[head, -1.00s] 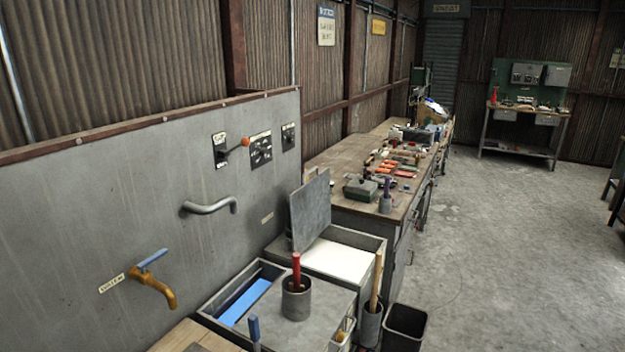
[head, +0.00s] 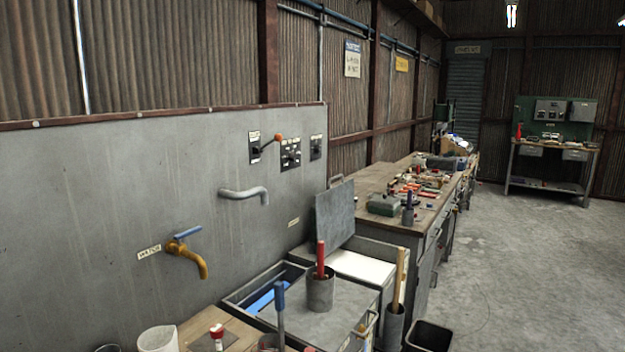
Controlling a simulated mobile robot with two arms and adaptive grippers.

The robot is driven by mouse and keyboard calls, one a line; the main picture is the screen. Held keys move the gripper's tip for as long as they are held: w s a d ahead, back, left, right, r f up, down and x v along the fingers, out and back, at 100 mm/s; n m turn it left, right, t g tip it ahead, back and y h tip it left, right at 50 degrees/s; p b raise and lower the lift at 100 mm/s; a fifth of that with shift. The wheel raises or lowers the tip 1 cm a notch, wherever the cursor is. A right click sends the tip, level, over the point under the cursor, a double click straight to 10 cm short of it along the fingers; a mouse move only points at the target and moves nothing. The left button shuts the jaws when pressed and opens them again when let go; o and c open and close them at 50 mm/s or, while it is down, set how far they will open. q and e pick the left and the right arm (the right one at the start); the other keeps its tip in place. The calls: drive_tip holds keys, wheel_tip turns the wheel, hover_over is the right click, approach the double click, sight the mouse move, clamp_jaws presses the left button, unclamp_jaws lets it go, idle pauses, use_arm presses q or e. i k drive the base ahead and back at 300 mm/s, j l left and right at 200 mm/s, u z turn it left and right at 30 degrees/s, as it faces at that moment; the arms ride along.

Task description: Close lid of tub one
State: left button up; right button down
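Two grey tubs stand along the wall. The nearer tub (head: 236,301) holds blue liquid. A flat grey plate (head: 340,313) covers most of its top, and a grey cup (head: 320,292) with a red-handled tool stands on it. The farther tub (head: 388,254) shows a white surface inside. Its grey lid (head: 335,214) stands up, tilted, at its wall side, so this tub is open. I cannot tell from any marking which tub is number one. Neither of my grippers is in view.
A yellow tap (head: 190,255) and a grey spout (head: 245,195) stick out from the wall panel. A tall holder (head: 394,329) with a wooden handle and a black bin (head: 430,336) stand at the tubs' front. The floor on the right is clear.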

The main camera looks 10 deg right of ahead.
sight(335, 206)
drive_tip(key=i+l+u, duration=0.35)
drive_tip(key=l, duration=0.3)
drive_tip(key=i+l+u, duration=0.2)
drive_tip(key=l, duration=0.15)
drive_tip(key=i+l+u, duration=0.2)
drive_tip(key=l, duration=0.15)
drive_tip(key=k, duration=0.1)
